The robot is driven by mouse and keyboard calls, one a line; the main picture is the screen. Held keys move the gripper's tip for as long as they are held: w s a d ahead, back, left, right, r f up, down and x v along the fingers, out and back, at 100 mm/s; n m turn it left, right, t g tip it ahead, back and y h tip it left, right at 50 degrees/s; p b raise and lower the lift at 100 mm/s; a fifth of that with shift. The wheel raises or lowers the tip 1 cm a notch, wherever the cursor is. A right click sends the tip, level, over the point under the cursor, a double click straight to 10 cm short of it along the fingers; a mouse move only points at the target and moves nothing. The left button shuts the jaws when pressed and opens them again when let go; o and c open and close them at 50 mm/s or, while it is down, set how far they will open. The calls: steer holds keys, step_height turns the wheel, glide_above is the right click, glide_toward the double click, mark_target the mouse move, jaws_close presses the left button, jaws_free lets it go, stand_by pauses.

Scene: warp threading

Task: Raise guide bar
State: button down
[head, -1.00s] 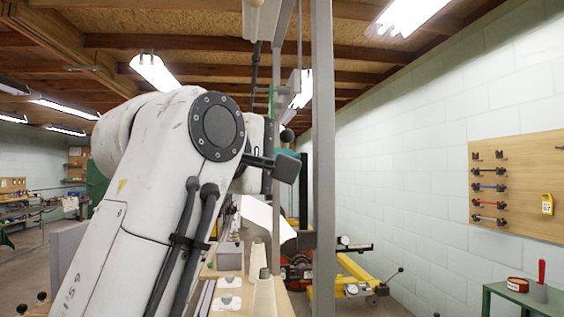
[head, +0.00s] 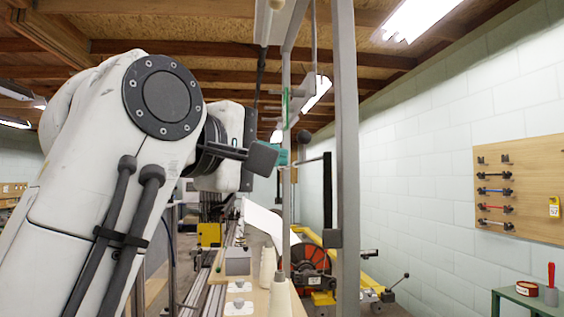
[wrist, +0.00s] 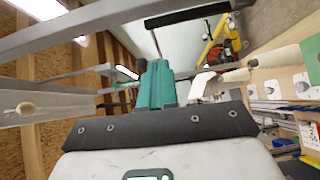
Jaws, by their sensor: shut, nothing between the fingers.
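My gripper (head: 284,157) is at the end of my white arm in the head view, beside the grey upright frame (head: 347,130). In the wrist view, its teal fingers (wrist: 155,88) are closed together with nothing between them. A black bar (head: 327,190) hangs upright to the right of the gripper, with a thin rod at its top and a grey block at its lower end. A black bar (wrist: 190,13) also crosses the top of the wrist view, apart from the fingers. I cannot tell for certain which part is the guide bar.
Cones of thread (head: 281,298) and a grey box (head: 238,261) stand on a wooden surface below. A red-and-black wheel (head: 310,268) and yellow framework lie beyond. A tool board (head: 519,188) hangs on the right wall. A green table (head: 530,298) stands below it.

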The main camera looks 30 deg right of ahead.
steer(key=v, duration=0.6)
steer(key=shift+a+b, duration=0.3)
steer(key=shift+a+f, duration=0.1)
steer(key=shift+f, duration=0.05)
